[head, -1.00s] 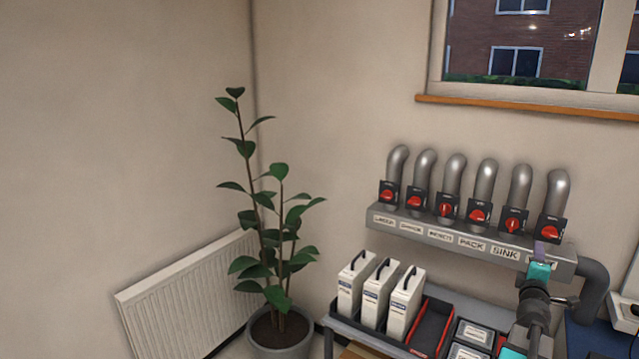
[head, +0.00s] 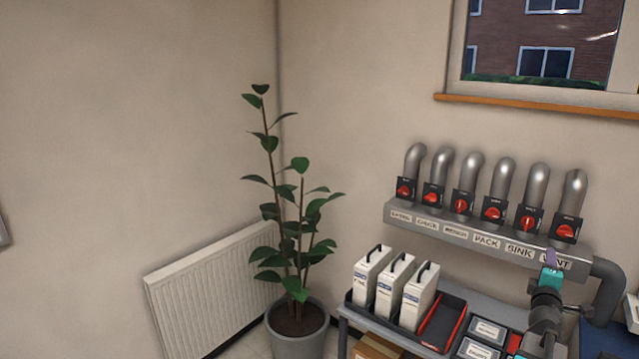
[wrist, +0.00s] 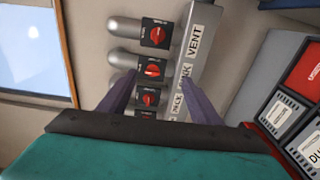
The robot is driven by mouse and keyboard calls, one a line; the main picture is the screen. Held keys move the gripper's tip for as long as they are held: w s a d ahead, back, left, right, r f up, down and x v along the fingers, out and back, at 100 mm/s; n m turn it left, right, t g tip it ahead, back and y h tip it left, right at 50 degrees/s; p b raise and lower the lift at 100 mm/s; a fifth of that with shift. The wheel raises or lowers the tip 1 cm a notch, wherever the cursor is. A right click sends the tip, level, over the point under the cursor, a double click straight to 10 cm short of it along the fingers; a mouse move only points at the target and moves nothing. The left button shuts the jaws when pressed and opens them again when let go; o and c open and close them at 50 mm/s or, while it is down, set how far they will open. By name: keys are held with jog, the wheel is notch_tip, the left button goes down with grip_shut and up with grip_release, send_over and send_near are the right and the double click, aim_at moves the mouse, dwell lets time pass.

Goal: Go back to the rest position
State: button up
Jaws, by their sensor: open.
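My gripper (head: 551,258) is at the lower right of the head view, in front of the right end of the grey pipe manifold (head: 450,229), near its VENT label. In the wrist view my gripper (wrist: 152,92) has its two purple fingers spread apart with nothing between them. Beyond the fingers are the manifold's black switches with red knobs (wrist: 153,71) and its labels. The rest position itself is not marked in any view.
A cart (head: 400,332) below the manifold holds white binders (head: 388,282), a black and red tray (head: 443,323) and labelled boxes. A potted plant (head: 298,322) and a radiator (head: 215,290) stand left. The window (head: 545,45) is above.

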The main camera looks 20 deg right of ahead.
jog(key=w+a+f+n+t+y+b, duration=0.1)
jog(key=w+a+f+y, duration=0.2)
jog(key=w+a+f, duration=0.7)
jog(key=w+a+f+n+t+y+b, duration=0.1)
jog(key=w+a+f+n+y, duration=0.15)
jog(key=w+a+f, duration=0.65)
jog(key=s+a+f+m+g+y+b, duration=0.2)
jog(key=a+f+g+y, duration=0.1)
jog(key=a+f, duration=1.95)
jog(key=s+a+f+m+g+y+b, duration=0.15)
jog(key=s+a+f+m+g, duration=0.45)
jog(key=s+a+f, duration=1.25)
jog(key=s+a+f+m+g+y, duration=0.1)
jog(key=s+g, duration=0.4)
jog(key=s, duration=0.5)
jog(key=s+a+f+m+g+y, duration=0.1)
jog(key=s+a+g, duration=0.4)
jog(key=s, duration=0.6)
jog(key=shift+s+a+f+m+y, duration=0.2)
jog(key=shift+s+a+m+y, duration=0.15)
jog(key=shift+m+y, duration=0.45)
